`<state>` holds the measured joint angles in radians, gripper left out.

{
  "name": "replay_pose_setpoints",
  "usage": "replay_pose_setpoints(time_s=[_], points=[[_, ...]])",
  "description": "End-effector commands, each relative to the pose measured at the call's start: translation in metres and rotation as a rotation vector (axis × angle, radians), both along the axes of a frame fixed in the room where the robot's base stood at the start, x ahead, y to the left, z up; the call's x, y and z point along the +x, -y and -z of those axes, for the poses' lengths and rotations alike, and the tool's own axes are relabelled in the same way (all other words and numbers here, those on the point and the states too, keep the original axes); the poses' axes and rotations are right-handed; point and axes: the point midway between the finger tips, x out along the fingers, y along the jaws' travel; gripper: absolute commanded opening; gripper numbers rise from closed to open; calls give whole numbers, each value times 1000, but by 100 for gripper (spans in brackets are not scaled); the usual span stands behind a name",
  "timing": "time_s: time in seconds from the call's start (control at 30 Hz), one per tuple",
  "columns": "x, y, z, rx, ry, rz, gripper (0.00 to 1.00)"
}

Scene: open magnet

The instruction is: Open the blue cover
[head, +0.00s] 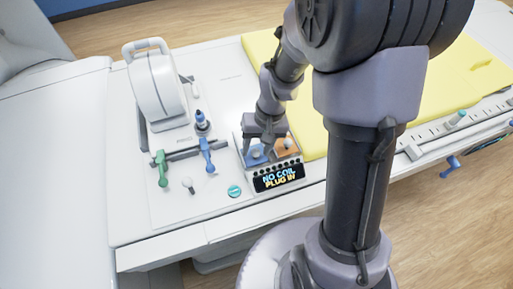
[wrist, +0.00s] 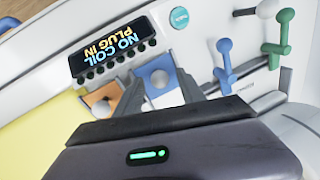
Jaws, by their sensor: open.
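The blue cover (head: 255,156) is a small square flap with a pale round knob, on the panel behind the dark display. It lies flat and looks closed. In the wrist view the blue cover (wrist: 163,78) sits between my gripper's two fingers. My gripper (head: 264,141) is above the panel, pointing down at the cover; in the wrist view my gripper (wrist: 160,88) is open, with one finger on each side of the cover. Whether the fingers touch it I cannot tell.
An orange cover (head: 285,145) with a knob is right beside the blue one. The display (head: 279,178) reads "NO COIL PLUG IN". Blue (head: 207,152) and green (head: 162,168) levers stand to the left. A yellow pad (head: 310,110) lies behind and right.

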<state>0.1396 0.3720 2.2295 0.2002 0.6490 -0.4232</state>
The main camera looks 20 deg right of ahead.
Motion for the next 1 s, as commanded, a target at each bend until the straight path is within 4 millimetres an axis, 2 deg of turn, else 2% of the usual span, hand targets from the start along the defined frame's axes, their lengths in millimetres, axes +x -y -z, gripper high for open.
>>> replay_pose_setpoints(time_s=[0.17,0.4,1.0], points=[[0,0,-1,0,0,0,46],[0,0,-1,0,0,0,0],[0,0,-1,0,0,0,0]])
